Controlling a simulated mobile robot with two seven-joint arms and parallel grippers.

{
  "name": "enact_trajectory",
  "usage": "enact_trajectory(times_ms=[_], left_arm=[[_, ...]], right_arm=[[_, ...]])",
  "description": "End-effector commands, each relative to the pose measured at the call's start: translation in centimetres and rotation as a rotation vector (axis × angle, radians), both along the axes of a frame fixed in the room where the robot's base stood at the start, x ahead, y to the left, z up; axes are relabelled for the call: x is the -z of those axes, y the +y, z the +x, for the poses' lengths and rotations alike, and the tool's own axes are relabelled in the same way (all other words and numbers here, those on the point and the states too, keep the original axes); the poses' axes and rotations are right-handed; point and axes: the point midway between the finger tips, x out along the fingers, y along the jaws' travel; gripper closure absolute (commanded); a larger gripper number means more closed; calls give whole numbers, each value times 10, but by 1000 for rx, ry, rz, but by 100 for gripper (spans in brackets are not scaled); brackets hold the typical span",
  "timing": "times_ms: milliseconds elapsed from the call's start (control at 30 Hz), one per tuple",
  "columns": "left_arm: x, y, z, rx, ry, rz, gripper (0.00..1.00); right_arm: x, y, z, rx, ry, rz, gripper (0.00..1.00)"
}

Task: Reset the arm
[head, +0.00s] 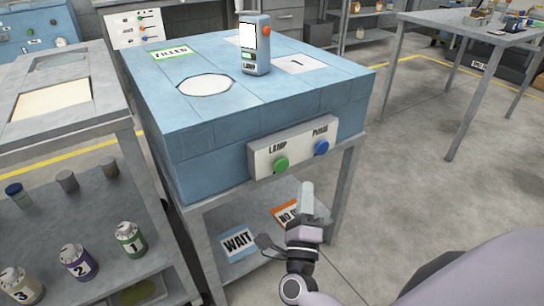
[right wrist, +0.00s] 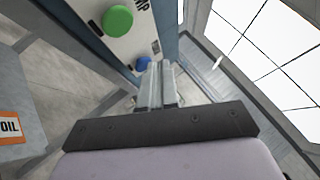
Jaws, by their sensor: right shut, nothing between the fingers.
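My right gripper (head: 307,200) is in front of the blue workstation, below its front control panel (head: 292,146). Its fingers are together and empty, and they also show in the right wrist view (right wrist: 157,82). In the right wrist view the green button (right wrist: 118,19) and the blue button (right wrist: 143,63) lie beyond the fingers, and I see no clear contact. My left gripper is in neither view.
A handheld lamp device (head: 255,45) stands on the blue workstation top (head: 225,115). WAIT (head: 238,243) and orange-edged (head: 287,214) cards lie on the shelf below. Numbered cans stand on the left rack, such as can 1 (head: 131,240). Open floor (head: 410,180) lies to the right.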

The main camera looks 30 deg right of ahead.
Motion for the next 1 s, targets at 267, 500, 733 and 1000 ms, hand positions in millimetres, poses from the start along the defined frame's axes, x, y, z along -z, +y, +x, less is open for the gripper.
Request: enact_trajectory(times_ms=[267, 500, 733, 1000], left_arm=[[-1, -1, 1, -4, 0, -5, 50], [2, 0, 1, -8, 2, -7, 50], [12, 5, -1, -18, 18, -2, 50], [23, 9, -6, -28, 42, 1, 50]], right_arm=[[-1, 4, 0, -18, 17, -27, 100], [4, 55, -3, -206, 222, -361, 100], [34, 113, -29, -410, 496, -868, 100], [91, 138, -85, -597, 816, -1465, 100]])
